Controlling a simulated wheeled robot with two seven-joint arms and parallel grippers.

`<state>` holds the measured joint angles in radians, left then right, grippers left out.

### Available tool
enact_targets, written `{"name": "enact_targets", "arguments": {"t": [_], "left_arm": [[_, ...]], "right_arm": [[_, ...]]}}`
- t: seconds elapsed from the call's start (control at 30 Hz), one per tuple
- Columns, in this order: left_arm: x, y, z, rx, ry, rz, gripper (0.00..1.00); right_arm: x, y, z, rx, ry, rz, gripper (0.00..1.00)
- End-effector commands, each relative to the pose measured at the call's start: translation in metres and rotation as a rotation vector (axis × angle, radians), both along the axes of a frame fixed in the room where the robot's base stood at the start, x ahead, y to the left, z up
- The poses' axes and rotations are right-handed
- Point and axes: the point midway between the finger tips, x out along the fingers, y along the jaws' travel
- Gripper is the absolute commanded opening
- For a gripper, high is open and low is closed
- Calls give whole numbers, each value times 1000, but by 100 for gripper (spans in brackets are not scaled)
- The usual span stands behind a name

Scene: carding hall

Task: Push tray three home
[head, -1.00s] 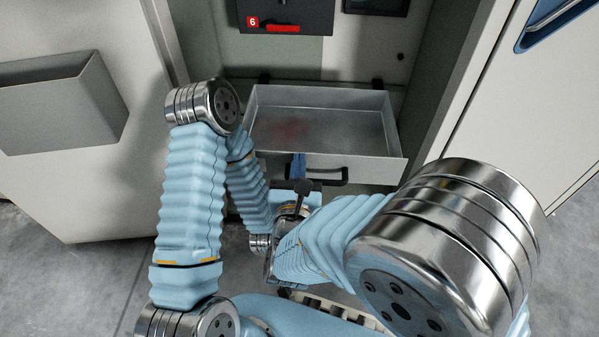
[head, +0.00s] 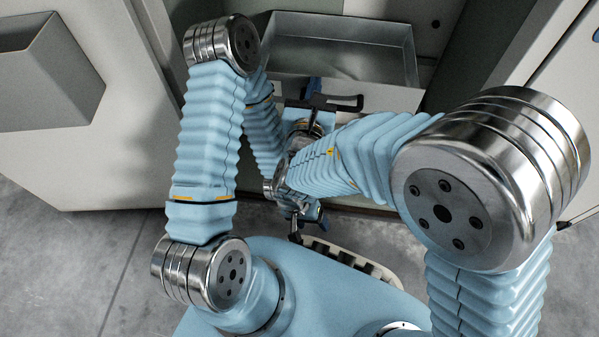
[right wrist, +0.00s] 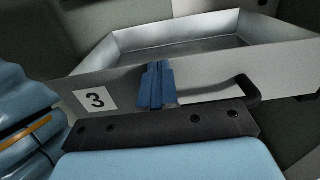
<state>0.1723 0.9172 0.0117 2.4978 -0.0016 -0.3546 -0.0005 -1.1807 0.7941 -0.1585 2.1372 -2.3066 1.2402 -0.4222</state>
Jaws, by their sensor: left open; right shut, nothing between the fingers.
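Tray three (head: 390,96) is a grey metal drawer, pulled out of the cabinet and empty in the part I see. Its front bears a "3" label (right wrist: 95,98) in the right wrist view and a black handle (head: 345,103). My right gripper (head: 314,86) is shut and empty, at the tray's front just left of the handle. Its blue fingers (right wrist: 154,84) overlap the front panel in the right wrist view; I cannot tell if they touch it. My left gripper (head: 308,226) is open and lower, well short of the tray, partly hidden by my right arm.
A grey open box (head: 45,80) sticks out from the pale panel (head: 95,165) on the left. A pale door (head: 575,130) stands at the right. Bare concrete floor (head: 60,250) shows at lower left.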

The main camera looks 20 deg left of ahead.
Motion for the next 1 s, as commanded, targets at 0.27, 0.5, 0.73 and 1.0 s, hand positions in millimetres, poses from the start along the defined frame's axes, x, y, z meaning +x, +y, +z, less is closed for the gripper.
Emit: {"name": "enact_targets", "arguments": {"t": [0.27, 0.5, 0.73, 1.0], "left_arm": [[0, 0, 0, 0, 0, 0, 68], [0, 0, 3, 0, 0, 0, 68], [0, 0, 7, 0, 1, 0, 68], [-1, 0, 11, 0, 2, -2, 68]], "right_arm": [[8, -1, 3, 2, -8, -6, 0], [-16, -7, 4, 3, -6, -3, 0], [-74, -22, 3, 0, -5, 2, 0], [-124, -36, 2, 1, -4, 2, 0]]}}
